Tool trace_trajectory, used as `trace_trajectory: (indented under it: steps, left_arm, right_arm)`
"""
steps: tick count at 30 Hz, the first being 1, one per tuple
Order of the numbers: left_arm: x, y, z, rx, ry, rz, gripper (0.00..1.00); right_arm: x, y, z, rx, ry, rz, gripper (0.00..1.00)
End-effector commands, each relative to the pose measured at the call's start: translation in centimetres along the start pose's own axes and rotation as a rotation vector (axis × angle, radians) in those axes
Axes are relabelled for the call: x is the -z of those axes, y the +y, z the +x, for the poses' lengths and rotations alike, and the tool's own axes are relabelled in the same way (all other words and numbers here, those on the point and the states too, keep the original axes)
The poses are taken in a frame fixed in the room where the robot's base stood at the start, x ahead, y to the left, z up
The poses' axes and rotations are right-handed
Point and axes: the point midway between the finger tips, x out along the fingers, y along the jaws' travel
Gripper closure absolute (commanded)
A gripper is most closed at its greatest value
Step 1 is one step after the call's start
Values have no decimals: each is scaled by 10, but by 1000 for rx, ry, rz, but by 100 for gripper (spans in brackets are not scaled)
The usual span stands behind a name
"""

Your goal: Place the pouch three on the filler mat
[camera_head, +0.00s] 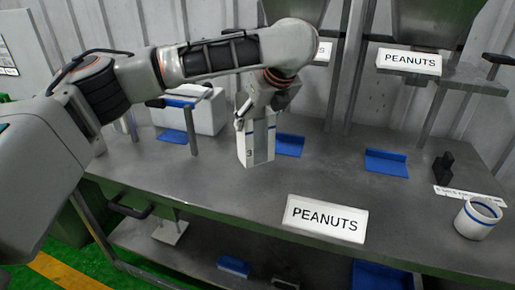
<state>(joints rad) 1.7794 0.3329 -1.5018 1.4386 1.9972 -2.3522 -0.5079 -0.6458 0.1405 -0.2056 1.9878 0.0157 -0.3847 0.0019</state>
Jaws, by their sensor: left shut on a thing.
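My left gripper (258,108) reaches in from the left and points down over the grey table. It is shut on a tall white pouch with a blue band and a "3" on its side, pouch three (255,145). The pouch hangs upright, and I cannot tell whether its base touches the table. Several blue mats lie along the back of the table: one (289,145) just behind and right of the pouch, one (386,162) further right, and one (172,137) at the left. Which one is the filler mat I cannot tell. My right gripper is not in view.
A "PEANUTS" sign (325,219) stands at the table's front edge. A white cup with a blue band (478,218) and a black block (443,167) are at the right. A white box (205,112) stands behind my arm. The table between pouch and cup is mostly clear.

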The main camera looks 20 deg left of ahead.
Motion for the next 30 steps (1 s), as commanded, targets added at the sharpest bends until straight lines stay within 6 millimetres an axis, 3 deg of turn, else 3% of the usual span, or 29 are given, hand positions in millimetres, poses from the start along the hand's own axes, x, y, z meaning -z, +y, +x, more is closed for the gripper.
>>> trace_trajectory:
  steps: [1,8,18,30]
  left_arm:
    - [6,0,10,-2,2,1,70]
    - [12,0,20,1,-1,-2,70]
    - [42,0,64,-2,3,1,70]
    - [42,0,64,1,-2,-2,70]
  right_arm:
    - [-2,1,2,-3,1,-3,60]
    - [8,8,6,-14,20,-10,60]
    - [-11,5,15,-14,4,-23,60]
    - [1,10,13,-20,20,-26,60]
